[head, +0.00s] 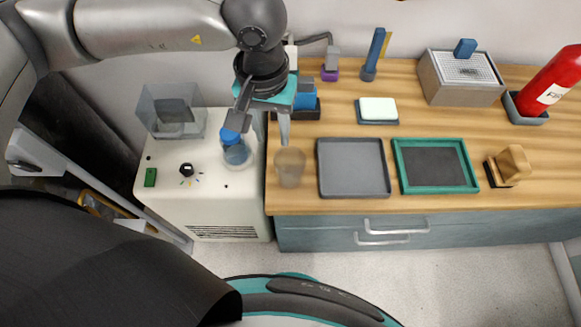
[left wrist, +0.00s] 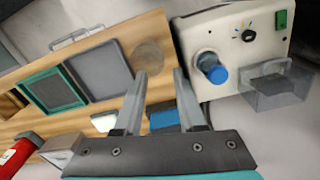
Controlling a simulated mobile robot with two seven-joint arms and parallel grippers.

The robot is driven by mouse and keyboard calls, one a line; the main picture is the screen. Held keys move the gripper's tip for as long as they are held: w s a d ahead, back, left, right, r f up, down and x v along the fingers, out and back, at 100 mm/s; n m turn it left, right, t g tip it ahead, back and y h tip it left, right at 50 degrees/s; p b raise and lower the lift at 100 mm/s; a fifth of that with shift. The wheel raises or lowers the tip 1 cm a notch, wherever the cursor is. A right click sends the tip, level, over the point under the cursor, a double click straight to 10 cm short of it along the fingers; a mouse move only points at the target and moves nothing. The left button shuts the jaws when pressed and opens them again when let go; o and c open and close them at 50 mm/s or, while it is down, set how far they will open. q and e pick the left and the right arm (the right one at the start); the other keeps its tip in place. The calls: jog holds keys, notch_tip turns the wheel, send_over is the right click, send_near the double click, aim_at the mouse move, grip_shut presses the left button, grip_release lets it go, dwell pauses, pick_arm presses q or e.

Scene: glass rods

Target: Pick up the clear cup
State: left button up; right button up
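The clear cup (head: 290,167) stands upright on the wooden bench near its front left edge. It is see-through, so the wood shows brownish through it. In the left wrist view the cup (left wrist: 148,57) lies just beyond the fingertips, nearer the left finger in the picture. My left gripper (head: 262,124) is open and empty above the bench's left end, behind the cup in the head view and apart from it. In the left wrist view its fingers (left wrist: 159,74) are spread with nothing between them. My right gripper is not in view.
A white machine (head: 210,205) with a blue-capped bottle (head: 236,153) and a clear box (head: 170,115) adjoins the bench on the left. A grey tray (head: 353,168) lies right of the cup, then a green-rimmed tray (head: 400,168). Blue items stand behind, partly hidden by the gripper.

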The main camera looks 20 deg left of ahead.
aim_at(276, 160)
pick_arm(q)
jog(key=f, duration=0.4)
jog(key=f+b, duration=0.1)
jog(key=f, duration=0.4)
jog(key=shift+d+f, duration=0.2)
jog(key=shift+f, duration=0.05)
jog(key=shift+w+a+f, duration=0.1)
jog(key=shift+w+f, duration=0.05)
jog(key=shift+f, duration=0.7)
jog(key=shift+w+a+f, duration=0.1)
jog(key=shift+w+f, duration=0.1)
jog(key=shift+f, duration=0.7)
jog(key=shift+w+a+f, duration=0.1)
jog(key=shift+w+f, duration=0.05)
jog(key=shift+f, duration=0.7)
jog(key=shift+c, duration=0.3)
grip_shut()
